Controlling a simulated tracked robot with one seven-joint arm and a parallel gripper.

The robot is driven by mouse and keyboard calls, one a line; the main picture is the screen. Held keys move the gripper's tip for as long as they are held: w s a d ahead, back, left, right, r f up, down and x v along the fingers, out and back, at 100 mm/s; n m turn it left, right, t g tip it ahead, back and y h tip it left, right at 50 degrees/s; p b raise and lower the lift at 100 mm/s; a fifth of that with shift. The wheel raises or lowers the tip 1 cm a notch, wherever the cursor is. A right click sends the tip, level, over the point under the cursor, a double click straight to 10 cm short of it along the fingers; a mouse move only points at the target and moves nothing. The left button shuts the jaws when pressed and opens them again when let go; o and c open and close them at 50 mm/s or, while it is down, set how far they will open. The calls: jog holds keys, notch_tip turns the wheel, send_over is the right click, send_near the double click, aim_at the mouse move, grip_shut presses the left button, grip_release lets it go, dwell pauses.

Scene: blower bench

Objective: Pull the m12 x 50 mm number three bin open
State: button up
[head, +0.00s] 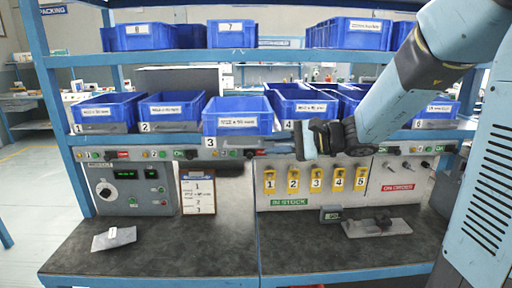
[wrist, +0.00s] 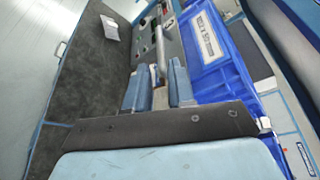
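The number three bin (head: 237,118) is a blue open-topped bin with a white label, on the shelf between bins 2 and 4. It stands further out and lower in the picture than its neighbours. Its grey handle (head: 232,143) runs along the lower front, above the bench. My gripper (head: 272,148) reaches in from the right along the bin's front. In the wrist view, my gripper's two blue-grey fingers (wrist: 159,88) stand either side of the grey handle (wrist: 158,52), closed against it. The bin's labelled front (wrist: 207,40) is right beside them.
Bin 2 (head: 172,108) and bin 4 (head: 300,104) flank it. A control panel (head: 130,188) and yellow numbered holders (head: 315,181) stand below the shelf. The bench top (head: 220,245) is mostly clear.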

jog(key=shift+v, duration=2.3)
jog(key=shift+s, duration=0.1)
jog(key=s+d+f+n+g+h, duration=0.25)
jog(key=s+n+h, duration=0.4)
jog(key=s, duration=0.65)
jog(key=s+d+r+n+t+h, duration=0.1)
jog(key=s+d+n+t+h, duration=0.2)
jog(key=d, duration=0.9)
jog(key=s+t+h, duration=0.1)
jog(key=s+h, duration=0.2)
jog(key=h, duration=0.2)
jog(key=shift+r, duration=0.2)
